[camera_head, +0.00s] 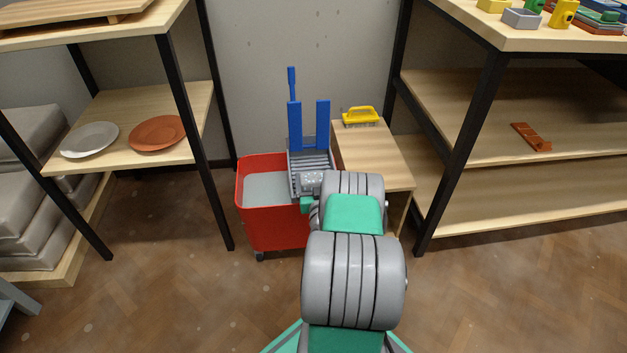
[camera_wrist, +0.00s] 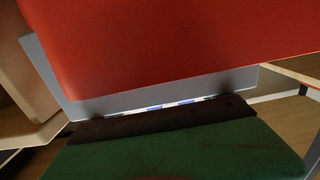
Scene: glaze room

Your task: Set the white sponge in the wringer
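The wringer (camera_head: 310,162) is grey with blue uprights and a tall blue handle. It sits at the back right of the red bucket (camera_head: 272,222). I cannot make out the white sponge in either view. My arm reaches forward and covers the bucket's right side and part of the wringer. My gripper's fingertips are hidden behind the arm, close to the wringer. The wrist view is filled by a red surface (camera_wrist: 180,45) above, a grey strip below it, and a dark green surface with a dark brown edge at the bottom; the fingers cannot be made out there.
A small wooden table (camera_head: 372,155) with a yellow-handled tool (camera_head: 360,115) stands right of the bucket. Shelves with plates (camera_head: 157,134) are at left. Another shelf unit (camera_head: 480,140) at right holds small coloured items. The floor in front is clear.

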